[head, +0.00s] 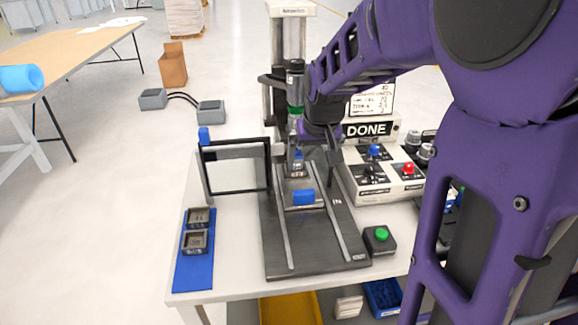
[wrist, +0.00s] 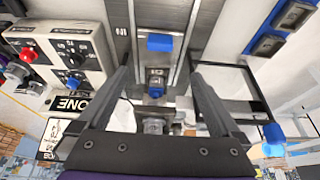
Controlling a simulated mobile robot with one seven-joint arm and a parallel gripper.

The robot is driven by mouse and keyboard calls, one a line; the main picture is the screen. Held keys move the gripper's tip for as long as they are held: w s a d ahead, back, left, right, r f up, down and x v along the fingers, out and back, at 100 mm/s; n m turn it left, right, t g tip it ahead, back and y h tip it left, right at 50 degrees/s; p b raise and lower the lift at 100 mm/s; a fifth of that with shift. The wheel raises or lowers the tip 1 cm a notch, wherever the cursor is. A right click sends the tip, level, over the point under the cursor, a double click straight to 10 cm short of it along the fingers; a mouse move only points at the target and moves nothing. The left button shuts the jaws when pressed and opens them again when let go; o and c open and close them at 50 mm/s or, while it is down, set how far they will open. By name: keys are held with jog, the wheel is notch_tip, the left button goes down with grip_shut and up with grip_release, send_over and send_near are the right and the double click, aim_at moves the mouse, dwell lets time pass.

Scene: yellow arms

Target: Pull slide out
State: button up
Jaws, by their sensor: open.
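The slide (head: 291,189) is a grey metal plate between two rails on a dark base plate (head: 335,255), below the press column. A blue handle (head: 304,197) is on its front; the handle also shows in the wrist view (wrist: 160,42). A small grey part with a blue piece sits behind the handle, under the press head (head: 295,90). My gripper (wrist: 161,76) is open, its two dark fingers spread around the view of this part, with nothing between them that I can tell is touched. In the head view my purple arm hides most of the gripper near the column.
A hinged black frame (head: 238,166) with a blue knob stands left of the base. A blue tray (head: 193,279) holds two grey parts. A control box (head: 385,175) with a DONE sign is on the right. A green button (head: 381,236) is front right. The front rails are clear.

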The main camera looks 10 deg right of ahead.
aim_at(304, 192)
jog(key=b+x, duration=0.1)
jog(key=x, duration=1.6)
grip_shut()
